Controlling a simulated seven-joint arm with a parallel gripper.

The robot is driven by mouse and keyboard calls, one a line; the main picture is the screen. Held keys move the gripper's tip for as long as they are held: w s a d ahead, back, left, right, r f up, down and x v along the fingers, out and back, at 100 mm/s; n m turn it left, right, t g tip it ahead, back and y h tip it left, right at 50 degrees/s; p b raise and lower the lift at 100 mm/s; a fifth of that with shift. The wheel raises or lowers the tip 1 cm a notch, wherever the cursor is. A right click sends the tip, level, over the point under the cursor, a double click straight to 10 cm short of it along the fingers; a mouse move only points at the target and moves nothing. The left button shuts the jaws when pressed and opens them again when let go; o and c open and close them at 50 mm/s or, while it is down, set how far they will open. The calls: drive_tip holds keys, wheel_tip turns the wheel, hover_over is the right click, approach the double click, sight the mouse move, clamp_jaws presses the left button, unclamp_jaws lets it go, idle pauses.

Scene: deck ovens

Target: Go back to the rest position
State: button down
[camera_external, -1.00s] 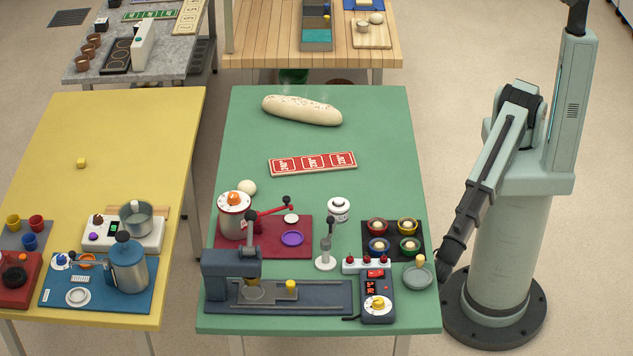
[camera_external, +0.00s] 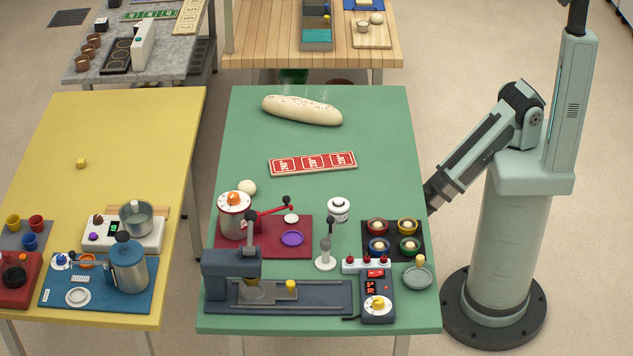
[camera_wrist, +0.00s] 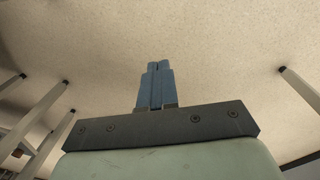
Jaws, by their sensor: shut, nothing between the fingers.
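My gripper (camera_wrist: 159,66) shows in the wrist view with its two blue fingers together and nothing between them. Behind them in that view is only the speckled floor, with pale table legs to the sides. In the external view my arm hangs off the right side of the green table (camera_external: 230,140), bent down and to the left. Its lower end passes behind or below the table's right edge, so my gripper is hidden there.
The green table holds a long pale loaf (camera_external: 302,110), a red-and-white strip (camera_external: 312,163), a dark press (camera_external: 231,275), a control box (camera_external: 377,290) and a dark tray of small bowls (camera_external: 393,257). A yellow table (camera_external: 130,125) stands left. Floor right of my base is clear.

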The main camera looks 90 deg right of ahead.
drive_tip(key=s+d+m+g, duration=0.2)
drive_tip(key=s+d+g, duration=0.1)
drive_tip(key=s+d, duration=0.4)
drive_tip(key=s+d+r+m+g, duration=0.1)
drive_tip(key=s+d+m+g, duration=0.2)
drive_tip(key=s+d, duration=0.4)
drive_tip(key=s+g, duration=0.1)
drive_tip(key=s, duration=0.4)
drive_tip(key=shift+s+d+m+y, duration=0.2)
drive_tip(key=shift+m+y, duration=0.1)
drive_tip(key=shift+y, duration=0.1)
